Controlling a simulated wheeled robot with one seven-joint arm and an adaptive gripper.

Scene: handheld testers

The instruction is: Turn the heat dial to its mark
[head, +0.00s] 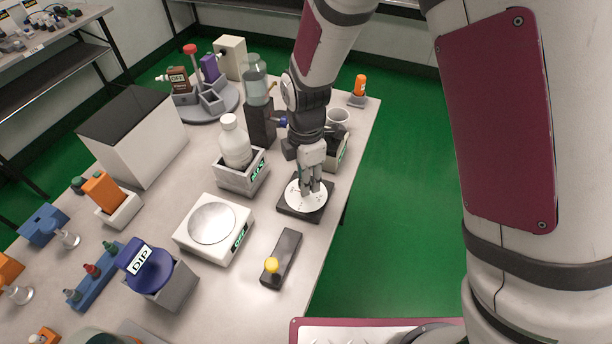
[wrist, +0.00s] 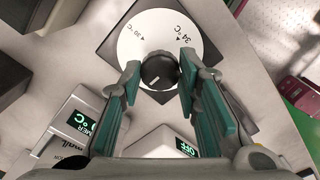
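The heat dial is a white disc (wrist: 133,45) on a dark square base, with a black round knob (wrist: 159,70) at its middle. The disc carries printed marks reading 34 °C and 30 °C with small triangles. A pale pointer line on the knob points toward the lower left in the wrist view. In the head view the dial's white disc (head: 293,198) sits near the table's right edge, partly hidden by my gripper (head: 311,188). My gripper (wrist: 159,68) points down over the dial. Its teal-padded fingers are apart, one on each side of the knob; whether either touches it is unclear.
A white scale (head: 237,243) with a round plate and a dark yellow-knobbed switch box (head: 287,250) stand in front of the dial. A bottle in a grey holder (head: 228,177) is to its left. A grey bin and cup (head: 339,116) stand behind it.

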